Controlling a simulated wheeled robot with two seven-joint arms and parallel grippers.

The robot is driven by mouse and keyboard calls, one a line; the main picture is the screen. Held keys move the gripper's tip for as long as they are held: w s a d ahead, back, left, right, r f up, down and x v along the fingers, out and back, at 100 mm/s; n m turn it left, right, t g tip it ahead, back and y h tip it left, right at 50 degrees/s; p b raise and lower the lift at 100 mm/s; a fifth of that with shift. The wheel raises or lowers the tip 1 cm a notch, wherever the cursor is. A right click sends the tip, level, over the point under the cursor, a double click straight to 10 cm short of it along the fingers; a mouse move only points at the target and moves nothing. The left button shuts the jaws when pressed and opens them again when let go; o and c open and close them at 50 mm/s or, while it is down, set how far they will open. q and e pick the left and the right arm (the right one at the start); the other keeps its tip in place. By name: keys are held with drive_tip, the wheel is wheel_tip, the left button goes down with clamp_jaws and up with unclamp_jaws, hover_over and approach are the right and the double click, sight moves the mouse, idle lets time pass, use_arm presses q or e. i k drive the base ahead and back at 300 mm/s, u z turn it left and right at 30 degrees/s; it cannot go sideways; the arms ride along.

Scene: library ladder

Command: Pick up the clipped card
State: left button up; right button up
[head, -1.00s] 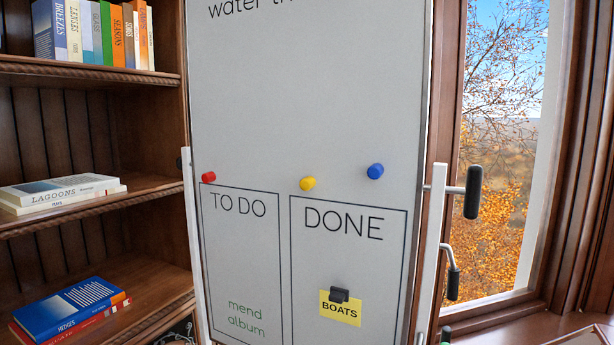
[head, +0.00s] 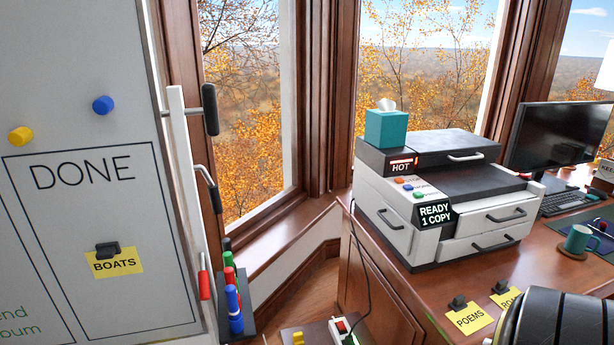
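Neither of my grippers shows.
A printer (head: 432,200) reading "READY 1 COPY" and "HOT" stands on the desk (head: 390,292), with a teal tissue box (head: 386,128) on top. Markers (head: 234,310) stand beside the whiteboard (head: 80,60).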

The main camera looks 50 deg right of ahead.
sight(468, 317)
drive_tip(key=z, duration=1.75)
drive_tip(key=i, duration=0.3)
drive_tip(key=z, duration=1.5)
